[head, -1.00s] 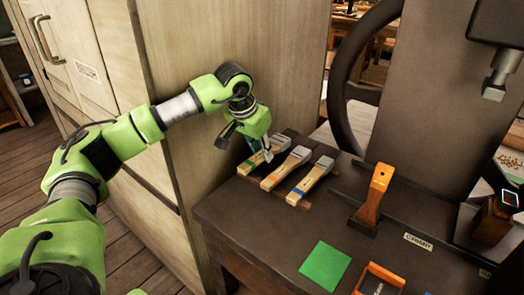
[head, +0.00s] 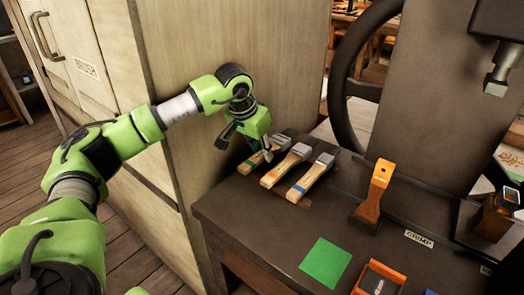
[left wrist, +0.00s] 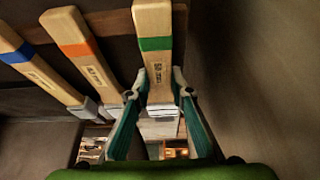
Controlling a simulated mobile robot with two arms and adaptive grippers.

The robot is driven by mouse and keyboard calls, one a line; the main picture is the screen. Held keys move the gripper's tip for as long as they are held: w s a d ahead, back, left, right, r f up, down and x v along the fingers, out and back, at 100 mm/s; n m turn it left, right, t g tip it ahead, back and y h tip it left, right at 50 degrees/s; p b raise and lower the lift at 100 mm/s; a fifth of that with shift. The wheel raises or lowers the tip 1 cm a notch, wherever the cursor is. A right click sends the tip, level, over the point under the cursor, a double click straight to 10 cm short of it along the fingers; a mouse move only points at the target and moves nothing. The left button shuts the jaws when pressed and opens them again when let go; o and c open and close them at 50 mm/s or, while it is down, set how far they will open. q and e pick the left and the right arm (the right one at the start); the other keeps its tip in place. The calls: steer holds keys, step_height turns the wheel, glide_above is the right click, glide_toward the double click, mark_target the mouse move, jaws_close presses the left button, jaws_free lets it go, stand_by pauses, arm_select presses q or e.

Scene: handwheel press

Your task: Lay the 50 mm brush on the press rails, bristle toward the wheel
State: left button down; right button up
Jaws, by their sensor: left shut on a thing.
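Three flat brushes with wooden handles lie side by side on the dark bench. One has a green band (left wrist: 156,44), one an orange band (head: 270,178) and one a blue band (head: 296,190). The small print on the handles is too blurred to read, so I cannot tell which is 50 mm. My left gripper (head: 259,150) is shut on the green-banded brush near its metal ferrule. In the left wrist view its two fingers (left wrist: 158,93) stand on either side of that brush. The dark press handwheel (head: 342,85) stands behind the bench. My right gripper is not in view.
A tall wooden cabinet (head: 240,60) stands close beside the left arm. An orange-handled tool (head: 376,190) stands near a "CRIMP" label (head: 419,239). A green square (head: 325,263) and an orange-edged box (head: 380,279) lie at the bench front. The press column (head: 420,110) rises behind.

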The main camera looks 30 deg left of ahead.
arm_select(q)
steer(key=shift+f, duration=0.1)
steer(key=c, duration=1.7)
jaws_free()
steer(key=v, duration=1.2)
